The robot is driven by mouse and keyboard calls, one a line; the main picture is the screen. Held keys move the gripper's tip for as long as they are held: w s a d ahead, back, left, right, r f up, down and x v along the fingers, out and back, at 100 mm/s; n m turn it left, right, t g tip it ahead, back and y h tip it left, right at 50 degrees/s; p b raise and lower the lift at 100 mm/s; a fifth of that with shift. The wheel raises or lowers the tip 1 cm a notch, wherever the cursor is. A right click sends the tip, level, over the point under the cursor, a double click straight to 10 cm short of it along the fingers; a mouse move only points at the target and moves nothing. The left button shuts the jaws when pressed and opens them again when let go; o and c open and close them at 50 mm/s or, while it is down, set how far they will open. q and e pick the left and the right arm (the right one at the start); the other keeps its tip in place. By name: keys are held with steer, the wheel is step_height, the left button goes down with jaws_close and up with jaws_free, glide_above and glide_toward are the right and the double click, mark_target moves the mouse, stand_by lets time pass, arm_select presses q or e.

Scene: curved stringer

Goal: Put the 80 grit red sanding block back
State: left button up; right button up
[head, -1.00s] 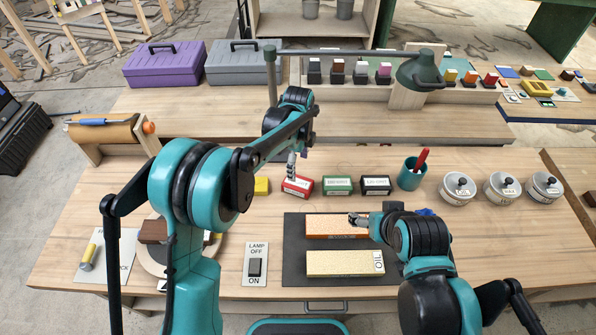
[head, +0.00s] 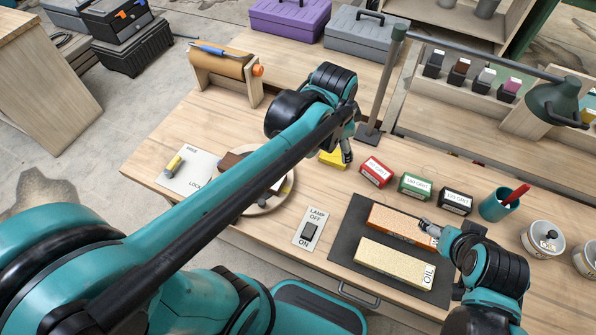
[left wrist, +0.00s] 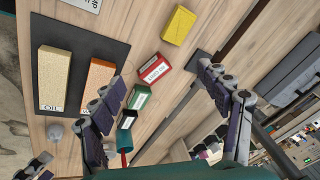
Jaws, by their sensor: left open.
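A yellow block (head: 333,160) lies behind the left gripper, partly hidden. My right gripper (head: 427,227) is over the orange stone (head: 400,221); its fingers are too small to read.
A dark mat (head: 352,225) holds the orange stone and a cream oil stone (head: 392,262). A teal cup (head: 497,206) and white pots (head: 541,239) stand to the right. The lamp post (head: 385,85) rises behind the row. A lamp switch plate (head: 311,228) lies left of the mat.

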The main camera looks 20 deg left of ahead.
arm_select(q)
steer(key=s+a+f+n+t, duration=0.2)
steer(key=s+a+n, duration=0.4)
steer(key=s+n, duration=0.4)
steer(key=shift+s+f+t+y, duration=0.25)
steer(key=shift+s+t, duration=0.35)
steer(key=shift+s, duration=0.35)
steer(key=shift+f+b, duration=0.4)
